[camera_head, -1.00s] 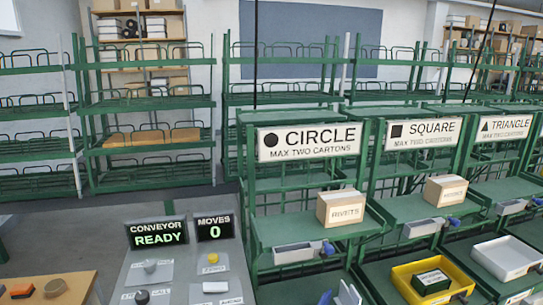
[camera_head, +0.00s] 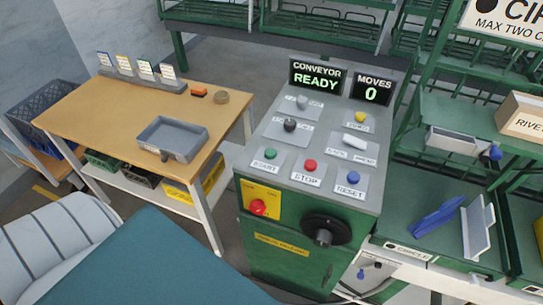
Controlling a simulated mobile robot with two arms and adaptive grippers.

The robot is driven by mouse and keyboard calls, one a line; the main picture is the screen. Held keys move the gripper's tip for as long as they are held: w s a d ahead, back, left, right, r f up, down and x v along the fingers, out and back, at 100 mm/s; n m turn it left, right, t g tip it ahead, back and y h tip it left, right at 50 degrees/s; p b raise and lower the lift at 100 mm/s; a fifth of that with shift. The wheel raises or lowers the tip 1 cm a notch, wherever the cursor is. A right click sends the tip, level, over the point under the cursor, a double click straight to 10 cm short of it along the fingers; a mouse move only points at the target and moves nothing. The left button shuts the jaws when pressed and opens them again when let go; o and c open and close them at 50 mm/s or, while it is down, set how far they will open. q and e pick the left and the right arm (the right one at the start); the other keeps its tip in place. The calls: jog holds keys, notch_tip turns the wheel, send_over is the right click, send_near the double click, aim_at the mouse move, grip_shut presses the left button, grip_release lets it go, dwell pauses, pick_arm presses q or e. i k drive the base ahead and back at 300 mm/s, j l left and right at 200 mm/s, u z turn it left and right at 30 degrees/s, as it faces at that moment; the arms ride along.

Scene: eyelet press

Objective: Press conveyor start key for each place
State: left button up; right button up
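The conveyor control console (camera_head: 275,183) stands in the middle of the view. On its sloped top a green START key (camera_head: 270,154), a red STOP key (camera_head: 310,165) and a blue RESET key (camera_head: 353,177) sit in a row near the front edge. Above them are a grey knob (camera_head: 302,101), a black knob (camera_head: 290,124), a yellow button (camera_head: 360,117) and a white switch (camera_head: 355,141). The conveyor display (camera_head: 316,79) reads CONVEYOR READY. The moves display (camera_head: 372,89) reads MOVES 0. Neither of my grippers is in view.
A wooden table (camera_head: 100,123) with a grey tray (camera_head: 172,138) stands at left. A red button on a yellow plate (camera_head: 259,207) and a black handwheel (camera_head: 326,231) project from the console's front. Green racks with a RIVETS carton (camera_head: 525,118) stand at right. Floor shows behind the console.

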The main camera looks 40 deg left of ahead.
aim_at(270, 154)
jog(key=j+u, duration=0.2)
jog(key=j, duration=0.6)
jog(key=i+j+u, duration=0.25)
jog(key=j, duration=0.55)
jog(key=k+j, duration=0.05)
jog(key=k, duration=0.05)
